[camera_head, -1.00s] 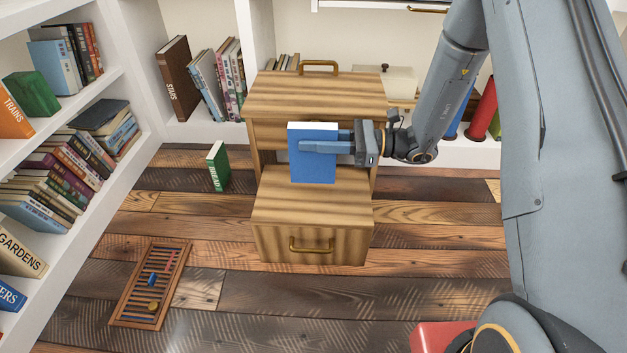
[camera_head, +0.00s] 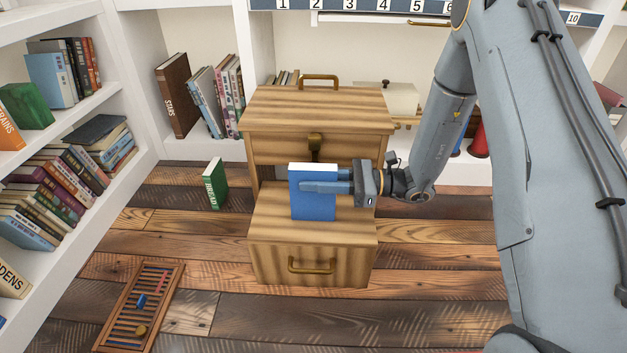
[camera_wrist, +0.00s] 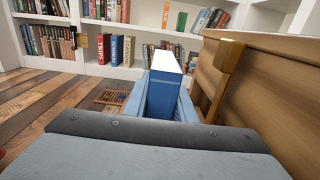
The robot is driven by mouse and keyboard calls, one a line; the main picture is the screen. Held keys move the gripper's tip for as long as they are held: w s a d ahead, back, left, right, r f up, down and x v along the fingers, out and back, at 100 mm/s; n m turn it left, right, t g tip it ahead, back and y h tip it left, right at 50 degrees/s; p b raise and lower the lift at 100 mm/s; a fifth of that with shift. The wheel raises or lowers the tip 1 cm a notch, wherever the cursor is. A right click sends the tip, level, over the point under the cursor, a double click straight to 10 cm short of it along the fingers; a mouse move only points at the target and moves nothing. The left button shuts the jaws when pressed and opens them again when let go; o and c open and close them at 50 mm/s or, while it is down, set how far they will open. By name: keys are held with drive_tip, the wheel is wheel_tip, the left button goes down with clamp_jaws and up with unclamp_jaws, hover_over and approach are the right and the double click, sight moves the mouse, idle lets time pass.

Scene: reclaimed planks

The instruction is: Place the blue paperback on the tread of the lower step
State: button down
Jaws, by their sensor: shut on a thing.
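The blue paperback (camera_head: 312,206) is upright in my gripper (camera_head: 325,187), which is shut on it from the right side. In the wrist view the blue paperback (camera_wrist: 163,92) stands between the two fingers. The wooden step unit has a lower step with a flat tread (camera_head: 355,228) and a brass handle on its front. The book's bottom edge is at or just above this tread; I cannot tell whether it touches. The upper step (camera_head: 345,105) rises behind the book, with a handle on its face and another on top.
A green book (camera_head: 216,184) stands on the plank floor left of the steps. White bookshelves with books line the left and back. The floor right of the steps is clear.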

drive_tip(key=c, duration=1.5)
unclamp_jaws()
drive_tip(key=shift+s+d+r+p, duration=0.1)
drive_tip(key=shift+d+p, duration=1.25)
drive_tip(key=shift+d, duration=1.7)
drive_tip(key=shift+s+d+p, duration=0.1)
drive_tip(key=shift+d+p, duration=1.2)
drive_tip(key=shift+d, duration=1.7)
